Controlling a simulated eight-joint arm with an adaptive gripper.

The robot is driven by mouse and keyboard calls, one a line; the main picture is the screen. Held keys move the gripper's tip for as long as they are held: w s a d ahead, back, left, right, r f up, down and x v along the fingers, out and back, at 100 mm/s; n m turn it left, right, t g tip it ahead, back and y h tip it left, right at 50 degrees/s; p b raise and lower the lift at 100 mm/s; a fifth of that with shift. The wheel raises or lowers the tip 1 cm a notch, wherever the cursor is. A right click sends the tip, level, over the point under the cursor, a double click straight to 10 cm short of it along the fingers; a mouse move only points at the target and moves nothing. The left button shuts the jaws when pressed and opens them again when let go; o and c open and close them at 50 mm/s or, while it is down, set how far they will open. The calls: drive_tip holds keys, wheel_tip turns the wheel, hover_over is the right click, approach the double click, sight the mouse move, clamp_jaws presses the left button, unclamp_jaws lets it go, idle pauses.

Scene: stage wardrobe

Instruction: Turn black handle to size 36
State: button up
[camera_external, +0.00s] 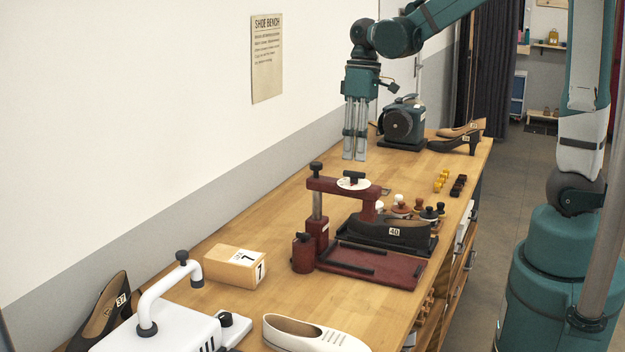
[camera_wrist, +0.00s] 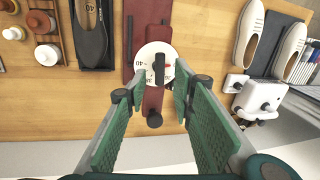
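A small black handle (camera_external: 353,176) sits on a white round dial (camera_external: 346,185) atop the dark red shoe stretcher (camera_external: 330,187). In the wrist view the handle (camera_wrist: 159,69) lies upright in the picture across the dial (camera_wrist: 147,60), between my fingers but farther off. The dial carries numbers; a 40 reads at its lower left and a red mark shows at its right. The size 36 mark is too small to make out. My gripper (camera_external: 354,158) points down, open and empty, above the dial; its green-padded fingers (camera_wrist: 155,84) are apart and touch nothing.
A black-knobbed post (camera_external: 316,168) stands left of the dial. Stamps and bottles (camera_external: 402,205) stand behind the shoe.

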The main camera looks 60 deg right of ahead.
sight(354, 177)
drive_tip(key=shift+a+f, duration=0.25)
drive_tip(key=shift+f, duration=0.85)
drive_tip(key=shift+a+f, duration=0.2)
drive_tip(key=shift+f, duration=0.9)
clamp_jaws()
